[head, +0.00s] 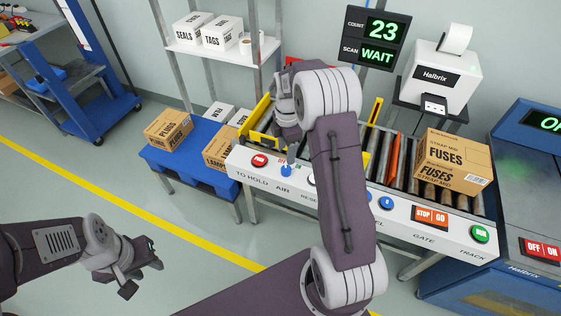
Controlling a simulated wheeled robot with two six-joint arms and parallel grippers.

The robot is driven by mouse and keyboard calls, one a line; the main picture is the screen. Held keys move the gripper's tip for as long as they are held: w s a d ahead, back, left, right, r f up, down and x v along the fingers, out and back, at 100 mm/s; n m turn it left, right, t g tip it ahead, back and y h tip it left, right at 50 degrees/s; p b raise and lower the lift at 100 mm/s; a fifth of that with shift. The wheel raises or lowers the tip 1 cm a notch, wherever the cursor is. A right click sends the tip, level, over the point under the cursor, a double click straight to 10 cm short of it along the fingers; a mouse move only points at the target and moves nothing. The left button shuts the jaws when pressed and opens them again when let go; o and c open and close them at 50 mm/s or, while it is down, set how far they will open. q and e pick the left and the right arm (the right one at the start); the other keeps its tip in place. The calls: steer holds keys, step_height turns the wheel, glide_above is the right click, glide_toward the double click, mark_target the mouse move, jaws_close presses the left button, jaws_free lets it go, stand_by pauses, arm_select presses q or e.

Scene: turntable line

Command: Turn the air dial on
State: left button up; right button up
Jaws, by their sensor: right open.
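The air dial (286,171) is a small blue knob on the white front panel (262,179), above the printed word AIR. My right arm reaches over the panel from the front. Its gripper (292,152) points down just above and behind the dial, with open jaws. It looks close to the dial, but I cannot tell whether it touches. The dial's pointer is too small to read. My left gripper (143,277) is open and empty over the floor at the lower left, well away from the panel.
A red button (259,160) sits left of the dial. My right arm hides part of the panel; blue knobs (386,203), a STOP/GO switch (430,216) and a green RUN button (480,234) show right of it. A FUSES box (453,163) stands on the rollers.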

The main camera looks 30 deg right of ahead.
mark_target(286, 168)
steer(key=shift+s+a+f, duration=0.15)
steer(key=shift+s, duration=0.3)
steer(key=f, duration=0.4)
steer(key=f+b, duration=0.1)
steer(key=f, duration=0.2)
steer(key=shift+w, duration=0.3)
steer(key=shift+s+f, duration=0.1)
steer(key=shift+f, duration=0.5)
arm_select(q)
steer(key=shift+s+f, duration=0.1)
steer(key=shift+f, duration=0.45)
arm_select(e)
steer(key=shift+f, duration=0.15)
jaws_close()
arm_select(q)
steer(key=shift+a+r, duration=0.1)
